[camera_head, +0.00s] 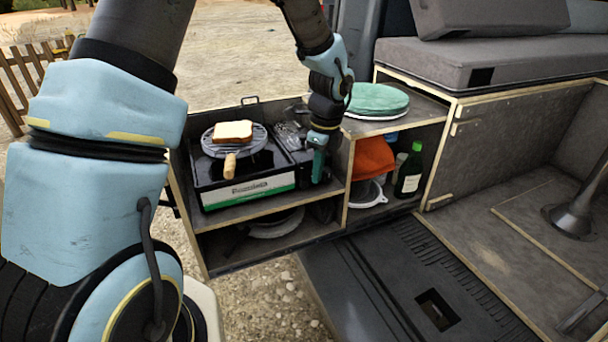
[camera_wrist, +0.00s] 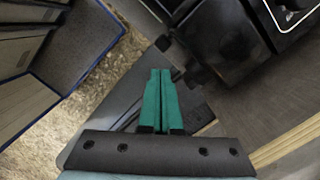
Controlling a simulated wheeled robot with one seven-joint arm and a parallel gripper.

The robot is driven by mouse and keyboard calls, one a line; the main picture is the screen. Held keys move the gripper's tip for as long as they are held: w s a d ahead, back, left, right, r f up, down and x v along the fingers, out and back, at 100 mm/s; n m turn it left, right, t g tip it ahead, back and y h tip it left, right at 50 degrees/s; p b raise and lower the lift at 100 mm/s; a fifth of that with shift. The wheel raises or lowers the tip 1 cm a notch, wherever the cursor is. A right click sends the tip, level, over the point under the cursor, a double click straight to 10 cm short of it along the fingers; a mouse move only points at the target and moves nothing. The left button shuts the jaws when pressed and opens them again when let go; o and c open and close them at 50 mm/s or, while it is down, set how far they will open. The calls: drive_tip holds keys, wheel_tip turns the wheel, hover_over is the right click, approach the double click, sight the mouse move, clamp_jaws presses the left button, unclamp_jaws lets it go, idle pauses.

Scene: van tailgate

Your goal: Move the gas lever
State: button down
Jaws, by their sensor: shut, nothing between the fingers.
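The black camping stove (camera_head: 205,193) stands on the upper shelf of the tailgate unit, with a green and white label on its front. My gripper (camera_head: 318,168) points down just right of the stove, close to its right end. Its teal fingers (camera_wrist: 161,90) are pressed together and empty in the wrist view. The stove's dark body (camera_wrist: 228,40) shows at the upper right there, with small dark parts (camera_wrist: 200,75) sticking out near my fingertips. I cannot tell for certain which of these is the gas lever, or whether my fingers touch it.
Bread (camera_head: 233,132) lies on a round grill rack (camera_head: 212,148) with a wooden handle (camera_head: 230,166) over the stove. The space before the stove's front is clear.

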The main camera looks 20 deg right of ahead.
wheel_tip(320, 180, up, 11)
drive_tip(key=b, duration=0.1)
drive_tip(key=shift+s+d+f, duration=0.15)
drive_tip(key=shift+s+d, duration=0.2)
drive_tip(key=shift+s, duration=0.05)
idle(0.4)
